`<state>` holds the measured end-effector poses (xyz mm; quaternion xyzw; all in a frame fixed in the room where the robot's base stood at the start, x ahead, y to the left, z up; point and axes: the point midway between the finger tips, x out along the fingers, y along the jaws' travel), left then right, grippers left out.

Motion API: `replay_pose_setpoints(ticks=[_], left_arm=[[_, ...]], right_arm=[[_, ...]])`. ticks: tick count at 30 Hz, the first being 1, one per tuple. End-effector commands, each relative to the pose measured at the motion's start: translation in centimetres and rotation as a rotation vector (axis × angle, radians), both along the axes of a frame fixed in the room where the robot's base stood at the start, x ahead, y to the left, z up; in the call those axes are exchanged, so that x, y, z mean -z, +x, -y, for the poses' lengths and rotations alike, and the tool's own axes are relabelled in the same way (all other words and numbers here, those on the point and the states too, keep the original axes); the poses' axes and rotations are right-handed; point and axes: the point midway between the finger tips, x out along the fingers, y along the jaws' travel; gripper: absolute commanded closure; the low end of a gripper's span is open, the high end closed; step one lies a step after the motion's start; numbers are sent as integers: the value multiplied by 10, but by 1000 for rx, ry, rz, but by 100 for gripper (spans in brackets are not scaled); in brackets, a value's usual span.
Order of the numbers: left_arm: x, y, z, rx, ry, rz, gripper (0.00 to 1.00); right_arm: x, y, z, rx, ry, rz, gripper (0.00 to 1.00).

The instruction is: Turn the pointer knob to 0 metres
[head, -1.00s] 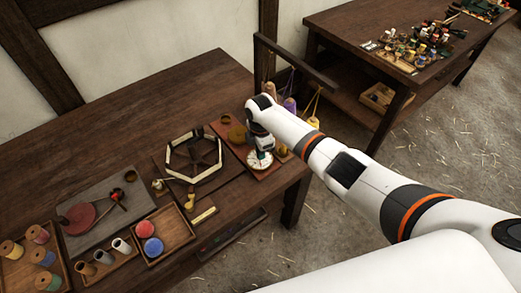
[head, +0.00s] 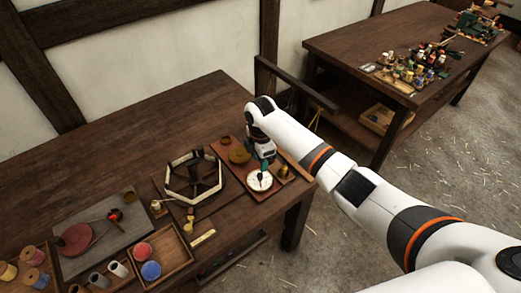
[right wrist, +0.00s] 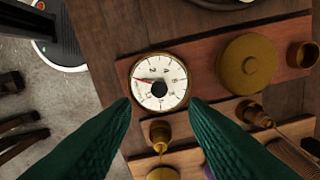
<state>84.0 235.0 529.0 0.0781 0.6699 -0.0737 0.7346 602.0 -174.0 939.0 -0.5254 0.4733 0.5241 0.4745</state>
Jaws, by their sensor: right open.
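The pointer knob is the dark round hub (right wrist: 159,90) at the middle of a white dial (right wrist: 170,72) with a brass rim. A red pointer reaches from the hub to the dial's left side in the right wrist view. The dial's figures are too small to read surely. In the head view the white dial (head: 257,185) sits on a reddish board (head: 268,193) near the table's right end. My right gripper (head: 264,171) hangs over the dial. Its green fingers are open and empty, one to each side below the hub in the wrist view (right wrist: 158,106). My left gripper is not in view.
On the same board are a round brass lid (right wrist: 247,62) and a small brass cup (right wrist: 302,54). A small brass piece (right wrist: 160,132) stands close to the dial, between my fingers in the wrist view. A hexagonal reel (head: 194,178) stands left of the board.

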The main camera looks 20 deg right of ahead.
Motion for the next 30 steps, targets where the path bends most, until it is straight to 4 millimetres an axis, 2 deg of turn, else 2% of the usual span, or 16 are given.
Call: replay_pose_setpoints(ticks=[6,12,27,30], left_arm=[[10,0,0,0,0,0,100],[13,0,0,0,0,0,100],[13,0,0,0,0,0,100],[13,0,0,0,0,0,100]], right_arm=[[-40,1,0,0,0,4,60],[-57,0,-1,0,1,1,60],[-58,0,0,0,1,0,60],[-51,-6,-4,11,6,-1,60]])
